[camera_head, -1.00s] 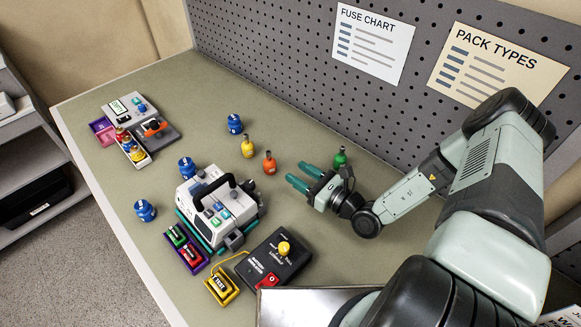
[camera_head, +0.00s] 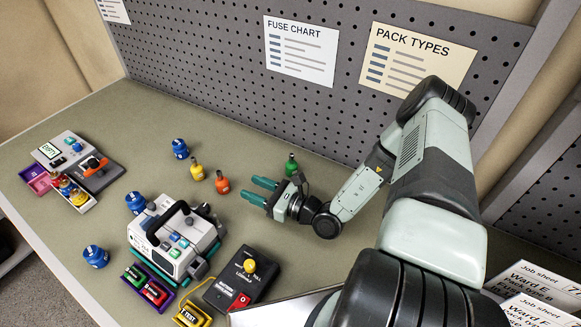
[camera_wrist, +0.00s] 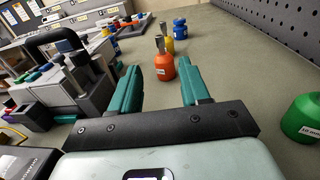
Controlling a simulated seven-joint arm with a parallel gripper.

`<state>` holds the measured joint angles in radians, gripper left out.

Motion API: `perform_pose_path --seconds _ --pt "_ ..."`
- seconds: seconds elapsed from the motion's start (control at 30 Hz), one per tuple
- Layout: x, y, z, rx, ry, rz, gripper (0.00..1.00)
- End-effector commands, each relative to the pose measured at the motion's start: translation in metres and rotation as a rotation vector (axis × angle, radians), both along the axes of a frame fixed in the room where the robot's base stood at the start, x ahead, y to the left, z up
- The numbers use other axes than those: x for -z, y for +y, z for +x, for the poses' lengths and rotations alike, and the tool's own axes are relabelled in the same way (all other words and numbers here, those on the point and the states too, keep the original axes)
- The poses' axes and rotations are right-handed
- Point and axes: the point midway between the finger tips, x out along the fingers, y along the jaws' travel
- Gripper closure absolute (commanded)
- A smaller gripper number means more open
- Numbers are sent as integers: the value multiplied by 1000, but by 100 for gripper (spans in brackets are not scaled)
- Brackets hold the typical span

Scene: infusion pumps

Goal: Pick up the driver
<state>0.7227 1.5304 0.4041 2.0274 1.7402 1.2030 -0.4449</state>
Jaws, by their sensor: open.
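Several stubby drivers stand upright on the bench. An orange driver (camera_head: 222,185) with a metal tip is just beyond my gripper (camera_head: 254,190); in the wrist view it (camera_wrist: 164,67) shows between the fingertips, farther off and apart from them. A yellow driver (camera_head: 196,173) stands behind it. A green driver (camera_head: 291,167) stands beside my gripper, toward the pegboard, and partly shows at the right of the wrist view (camera_wrist: 302,119). My gripper has teal fingers spread apart, empty, low over the bench. I cannot tell which driver is meant.
A grey pump with a black handle (camera_head: 172,240) stands left of my gripper. A black tester box (camera_head: 241,280) with a yellow knob is near the front. Blue round pieces (camera_head: 180,149) are scattered leftward. A tray unit (camera_head: 72,172) is at far left. The pegboard (camera_head: 230,80) bounds the back.

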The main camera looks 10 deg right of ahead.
Motion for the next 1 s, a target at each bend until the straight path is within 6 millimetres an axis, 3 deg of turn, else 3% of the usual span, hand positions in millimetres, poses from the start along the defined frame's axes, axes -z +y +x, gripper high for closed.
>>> perform_pose_path --seconds 0.77,0.87,1.0 --pt "-1 -2 0 14 0 5 58" --pt "-5 -23 1 150 -6 38 58" --pt "-9 -78 -1 489 -13 57 58"
